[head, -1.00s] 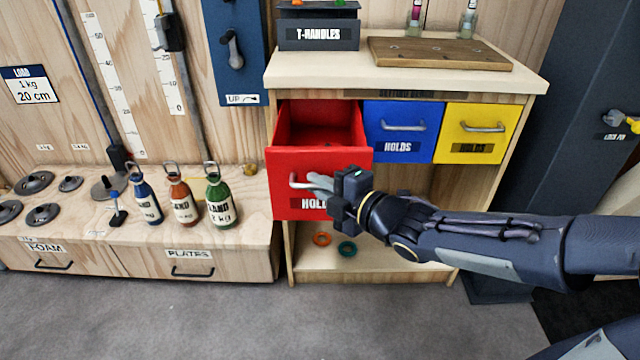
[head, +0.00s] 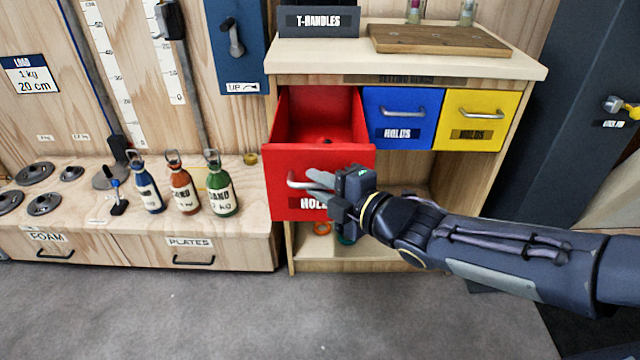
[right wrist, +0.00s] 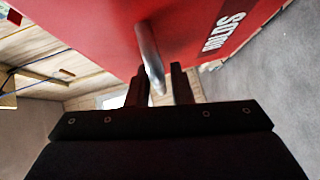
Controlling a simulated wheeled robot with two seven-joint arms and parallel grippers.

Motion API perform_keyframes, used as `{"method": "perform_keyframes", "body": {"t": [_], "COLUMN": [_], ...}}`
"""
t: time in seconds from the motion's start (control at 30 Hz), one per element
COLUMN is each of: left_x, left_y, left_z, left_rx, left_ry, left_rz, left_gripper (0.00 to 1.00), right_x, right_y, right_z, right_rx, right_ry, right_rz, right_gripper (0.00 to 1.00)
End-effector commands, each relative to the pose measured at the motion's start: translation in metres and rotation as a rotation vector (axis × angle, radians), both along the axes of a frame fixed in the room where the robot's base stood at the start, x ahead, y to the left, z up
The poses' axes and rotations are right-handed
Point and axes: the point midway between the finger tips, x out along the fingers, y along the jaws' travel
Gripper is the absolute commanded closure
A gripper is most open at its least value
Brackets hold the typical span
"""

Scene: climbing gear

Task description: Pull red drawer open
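The red drawer (head: 285,165) stands well out of the cabinet in the head view, its inside showing from above. Its front carries a metal bar handle (head: 299,183) and a partly covered "HOLDS" label. My right gripper (head: 322,182) is at the handle, reaching in from the right. In the right wrist view the drawer front (right wrist: 190,25) fills the top, and the handle (right wrist: 149,50) runs down between my two dark fingers (right wrist: 160,85), which are close together around it. My left gripper is not in view.
A blue drawer (head: 395,105) and a yellow drawer (head: 490,105) are shut beside it. Below is an open shelf with an orange ring (head: 322,228). Several sand bottles (head: 222,190) stand on the low bench at the left. The grey floor (head: 240,310) in front is clear.

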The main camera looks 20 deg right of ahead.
Motion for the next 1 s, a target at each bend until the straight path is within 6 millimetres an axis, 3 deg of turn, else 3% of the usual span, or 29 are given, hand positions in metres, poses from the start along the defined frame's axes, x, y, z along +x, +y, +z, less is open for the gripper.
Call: {"method": "perform_keyframes", "body": {"t": [0.27,0.7,1.0], "left_x": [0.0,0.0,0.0], "left_y": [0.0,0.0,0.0], "left_z": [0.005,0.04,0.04], "left_rx": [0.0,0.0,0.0], "left_ry": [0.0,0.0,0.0], "left_rz": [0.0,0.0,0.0], "left_gripper": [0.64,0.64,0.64], "right_x": [-0.005,-0.061,-0.068], "right_y": [-0.003,-0.036,-0.038], "right_z": [0.003,0.014,0.011], "right_rx": [-0.002,-0.002,0.001], "right_ry": [-0.001,-0.002,0.0], "right_rz": [-0.001,-0.003,0.0], "right_gripper": [0.8,0.8,0.8]}}
